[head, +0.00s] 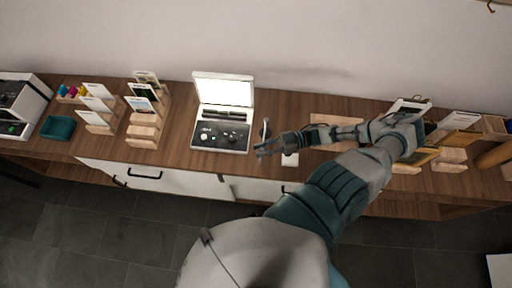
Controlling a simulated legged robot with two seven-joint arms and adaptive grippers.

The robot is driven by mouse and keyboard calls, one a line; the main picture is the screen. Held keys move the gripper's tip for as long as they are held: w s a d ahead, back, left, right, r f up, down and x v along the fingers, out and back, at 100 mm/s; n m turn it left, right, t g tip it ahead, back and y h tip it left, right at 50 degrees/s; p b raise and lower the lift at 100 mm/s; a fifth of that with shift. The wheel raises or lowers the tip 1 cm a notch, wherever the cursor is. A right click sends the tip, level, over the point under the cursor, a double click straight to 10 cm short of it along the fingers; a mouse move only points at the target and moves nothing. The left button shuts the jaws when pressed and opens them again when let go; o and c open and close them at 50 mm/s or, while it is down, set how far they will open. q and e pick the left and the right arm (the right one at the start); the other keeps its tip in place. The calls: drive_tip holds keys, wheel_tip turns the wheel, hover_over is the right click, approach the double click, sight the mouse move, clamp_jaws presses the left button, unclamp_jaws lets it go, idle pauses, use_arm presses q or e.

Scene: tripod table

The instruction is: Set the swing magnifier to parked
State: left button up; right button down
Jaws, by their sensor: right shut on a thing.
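The swing magnifier shows only in part in the head view. An upright round edge (266,129), which looks like its lens, stands just right of the light box, and a small white block (290,159), perhaps its base, shows below my gripper. My right gripper (262,148) reaches in from the right, low over the wooden counter, with its fingertips at the lower end of the lens. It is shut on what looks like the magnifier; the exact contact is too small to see. My forearm and hand hide the rest of it. My left gripper is out of view.
An open case with a bright lid panel (224,90) stands left of my gripper. Wooden card racks (145,130), a teal tray (57,128) and a white machine (20,105) are farther left. More card racks (450,160) stand right, near my arm.

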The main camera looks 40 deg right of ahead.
drive_tip(key=shift+d+r+g, duration=0.15)
drive_tip(key=shift+d+g, duration=0.1)
drive_tip(key=shift+g, duration=0.05)
drive_tip(key=c, duration=1.1)
unclamp_jaws()
drive_tip(key=shift+s, duration=0.1)
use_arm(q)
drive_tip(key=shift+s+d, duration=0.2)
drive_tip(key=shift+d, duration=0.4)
use_arm(e)
drive_tip(key=shift+d, duration=0.1)
drive_tip(key=shift+s, duration=0.1)
drive_tip(key=shift+d, duration=0.1)
drive_tip(key=v, duration=1.2)
drive_tip(key=shift+f, duration=0.3)
